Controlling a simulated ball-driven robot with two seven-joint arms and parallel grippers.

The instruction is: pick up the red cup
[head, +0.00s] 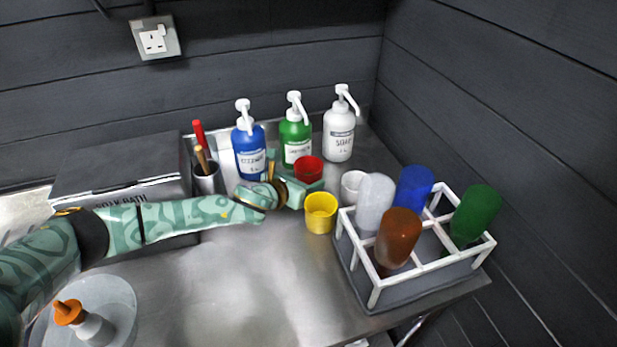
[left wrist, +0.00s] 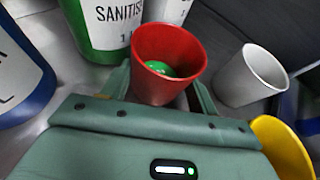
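The red cup (head: 309,169) stands upright in front of the green pump bottle, near the back of the steel bench. In the left wrist view the red cup (left wrist: 165,60) shows its open mouth, with a small green thing inside. My left gripper (head: 296,188) is low at the cup, its lower part hidden there. In the left wrist view my left gripper (left wrist: 160,92) has one finger on each side of the cup's lower part. A narrow gap shows beside the right finger, so it looks open around the cup. My right gripper is not in view.
A yellow cup (head: 321,216) and white cup (head: 352,187) stand close on the right. Blue (head: 248,155), green (head: 295,140) and white (head: 339,135) pump bottles stand behind. The front middle bench is clear.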

